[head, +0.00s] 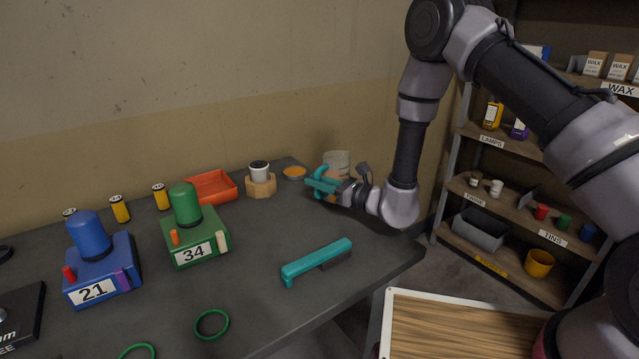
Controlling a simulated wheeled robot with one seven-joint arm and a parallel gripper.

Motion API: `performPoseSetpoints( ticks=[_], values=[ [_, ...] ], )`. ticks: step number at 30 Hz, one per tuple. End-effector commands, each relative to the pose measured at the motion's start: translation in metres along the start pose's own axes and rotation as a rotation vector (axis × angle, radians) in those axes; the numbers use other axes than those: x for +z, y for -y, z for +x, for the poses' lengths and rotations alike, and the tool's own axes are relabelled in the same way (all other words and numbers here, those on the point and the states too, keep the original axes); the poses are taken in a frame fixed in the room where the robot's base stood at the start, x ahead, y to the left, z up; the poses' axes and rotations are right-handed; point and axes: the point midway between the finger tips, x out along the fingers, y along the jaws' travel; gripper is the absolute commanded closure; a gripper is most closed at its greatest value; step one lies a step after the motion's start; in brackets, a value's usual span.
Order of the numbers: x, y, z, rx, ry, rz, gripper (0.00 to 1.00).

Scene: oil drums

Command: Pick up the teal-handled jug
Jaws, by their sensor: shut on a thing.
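The jug (337,161) is a clear, pale vessel with a teal handle (322,182), near the far right end of the dark table (255,268). My gripper (326,185) reaches in from the right and is shut on the teal handle. The fingers partly cover the handle and the jug's lower part. I cannot tell whether the jug's base touches the table.
An orange tray (212,187), a wooden holder with a white-and-black piece (260,180) and a small orange-topped dish (294,172) stand left of the jug. A teal-handled brush (317,262) lies in front. Shelves (520,200) stand at right.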

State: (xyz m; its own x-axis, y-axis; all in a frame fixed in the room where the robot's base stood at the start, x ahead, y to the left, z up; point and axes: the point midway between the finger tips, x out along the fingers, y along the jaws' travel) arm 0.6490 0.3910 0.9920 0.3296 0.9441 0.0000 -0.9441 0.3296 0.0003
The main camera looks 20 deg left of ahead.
Motion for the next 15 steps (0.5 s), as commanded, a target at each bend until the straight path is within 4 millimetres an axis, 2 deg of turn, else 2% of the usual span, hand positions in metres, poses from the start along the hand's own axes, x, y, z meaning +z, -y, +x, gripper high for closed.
performPoseSetpoints(
  ticks=[15],
  values=[
    [0.05,0.0,0.0,-0.001,0.003,-0.002,1.0]
  ],
)
